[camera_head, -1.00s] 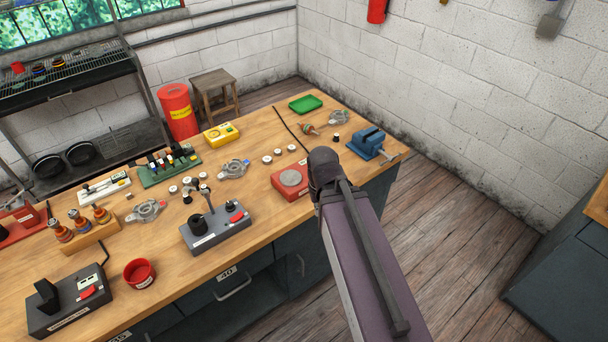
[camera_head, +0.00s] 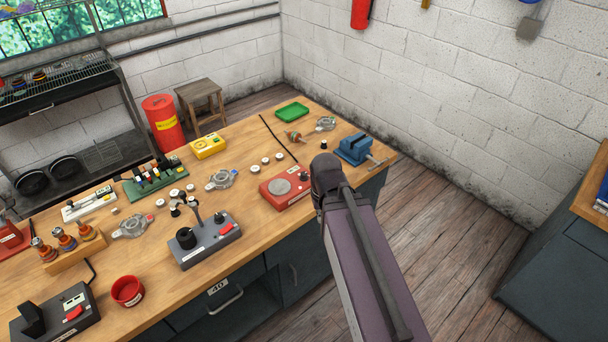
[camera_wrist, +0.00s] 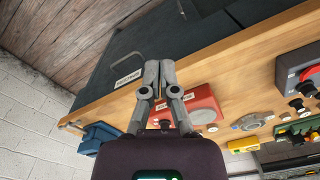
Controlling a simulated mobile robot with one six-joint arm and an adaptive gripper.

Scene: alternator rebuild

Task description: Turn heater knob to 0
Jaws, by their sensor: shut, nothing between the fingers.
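A red box with a round grey plate on top (camera_head: 284,186) stands near the bench's right front edge and looks like the heater. The red box (camera_wrist: 200,104) also shows in the wrist view, which is turned upside down, partly behind my fingers. My gripper (camera_wrist: 152,68) is shut and empty, its fingertips in front of the bench edge and apart from the box as far as I can tell. In the head view my arm hides the gripper.
The wooden bench (camera_head: 165,292) holds a blue vise (camera_head: 362,149), a grey lever device with a red switch (camera_head: 204,240), a red cup (camera_head: 127,291) and a green tray (camera_head: 292,112). Wooden floor (camera_head: 440,235) is clear to the right, before a dark cabinet (camera_head: 562,250).

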